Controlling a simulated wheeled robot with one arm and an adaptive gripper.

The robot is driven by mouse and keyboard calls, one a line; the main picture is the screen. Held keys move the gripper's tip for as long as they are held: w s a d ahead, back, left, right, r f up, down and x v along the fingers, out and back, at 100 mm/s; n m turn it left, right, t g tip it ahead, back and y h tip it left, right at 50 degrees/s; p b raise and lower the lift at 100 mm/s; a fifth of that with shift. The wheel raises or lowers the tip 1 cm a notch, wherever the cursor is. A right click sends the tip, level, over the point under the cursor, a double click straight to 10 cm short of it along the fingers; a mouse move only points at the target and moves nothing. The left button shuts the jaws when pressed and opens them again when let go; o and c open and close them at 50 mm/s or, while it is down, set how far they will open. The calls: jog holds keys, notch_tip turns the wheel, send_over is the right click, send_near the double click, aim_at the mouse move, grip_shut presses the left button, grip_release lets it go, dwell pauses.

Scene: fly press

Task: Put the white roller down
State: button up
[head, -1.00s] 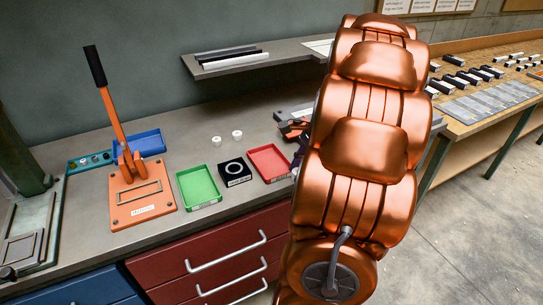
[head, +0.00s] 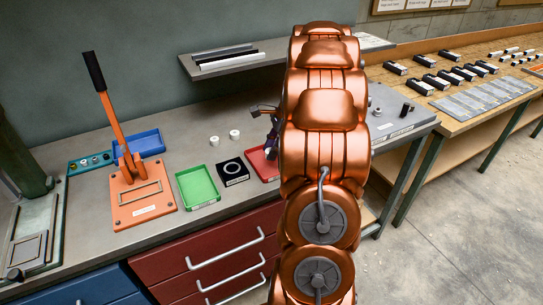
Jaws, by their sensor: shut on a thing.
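My gripper (head: 270,133) is mostly hidden behind my copper arm. Only dark parts of it show at the arm's left edge, above the red tray (head: 259,160). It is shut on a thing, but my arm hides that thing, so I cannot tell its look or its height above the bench. Two small white rollers stand on the grey bench behind the trays, a left one (head: 214,141) and a right one (head: 234,134). They are apart from each other and clear of the gripper.
Farther left are an orange lever press (head: 143,204) and a blue tray (head: 142,143). A shelf (head: 270,55) hangs above. Bare bench lies around the rollers.

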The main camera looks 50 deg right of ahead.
jog(key=shift+w+f+p, duration=0.15)
jog(key=shift+f+p, duration=0.5)
jog(key=shift+f, duration=1.15)
jog(key=shift+f, duration=0.15)
jog(key=o, duration=0.9)
jog(key=shift+o, duration=0.2)
jog(key=b+v, duration=0.3)
jog(key=v, duration=0.9)
jog(key=shift+r, duration=0.2)
jog(key=shift+a, duration=0.1)
